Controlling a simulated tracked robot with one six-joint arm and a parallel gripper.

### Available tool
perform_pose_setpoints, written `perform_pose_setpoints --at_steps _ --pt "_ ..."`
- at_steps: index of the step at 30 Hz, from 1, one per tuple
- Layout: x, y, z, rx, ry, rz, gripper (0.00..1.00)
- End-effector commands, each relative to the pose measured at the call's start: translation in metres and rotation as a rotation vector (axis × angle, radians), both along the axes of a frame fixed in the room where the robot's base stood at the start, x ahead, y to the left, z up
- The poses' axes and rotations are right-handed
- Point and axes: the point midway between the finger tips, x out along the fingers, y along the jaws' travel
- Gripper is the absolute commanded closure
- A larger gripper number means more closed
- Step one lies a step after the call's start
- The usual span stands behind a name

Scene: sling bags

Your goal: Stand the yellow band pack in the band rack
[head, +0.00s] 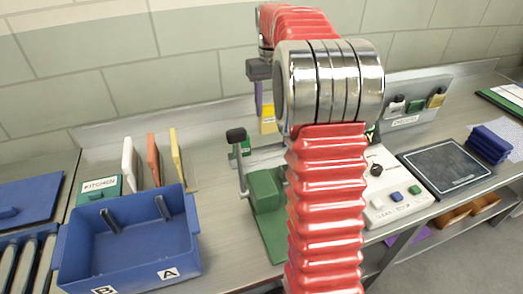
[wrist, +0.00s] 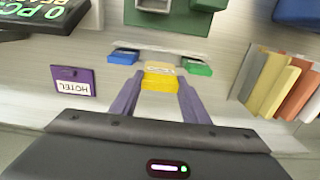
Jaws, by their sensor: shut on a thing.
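My gripper (wrist: 160,80) is shut on the yellow band pack (wrist: 161,82), its purple fingers at either side. The head view also shows part of the yellow pack (head: 267,118), held above the worktop behind my red arm. What seems to be the band rack (wrist: 176,54), a pale strip, lies just beyond the pack in the wrist view. A blue pack (wrist: 123,57) and a green pack (wrist: 199,68) are there, one to each side of the yellow pack. The green pack (head: 241,147) also shows in the head view. I cannot tell whether the yellow pack touches the rack.
A green machine with a lever (head: 265,192) stands in front of the rack. A blue bin (head: 130,244) and upright white, orange and yellow boards (head: 153,158) stand to the left. A purple HOTEL sign (wrist: 72,82) stands near the rack. A white keypad device (head: 396,202) is right of my arm.

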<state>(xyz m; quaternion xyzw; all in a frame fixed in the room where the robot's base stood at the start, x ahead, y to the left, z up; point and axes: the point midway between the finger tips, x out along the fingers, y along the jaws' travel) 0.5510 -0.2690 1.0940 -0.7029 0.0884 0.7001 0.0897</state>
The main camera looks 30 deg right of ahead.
Motion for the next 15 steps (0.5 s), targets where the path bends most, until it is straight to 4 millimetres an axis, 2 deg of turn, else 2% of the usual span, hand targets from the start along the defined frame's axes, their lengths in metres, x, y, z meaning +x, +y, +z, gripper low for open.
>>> perform_pose_setpoints --at_steps 11,15 --pt "0.002 0.002 0.0 0.0 0.0 0.005 0.87" --pt "0.001 0.002 -0.01 0.0 0.002 0.004 0.87"
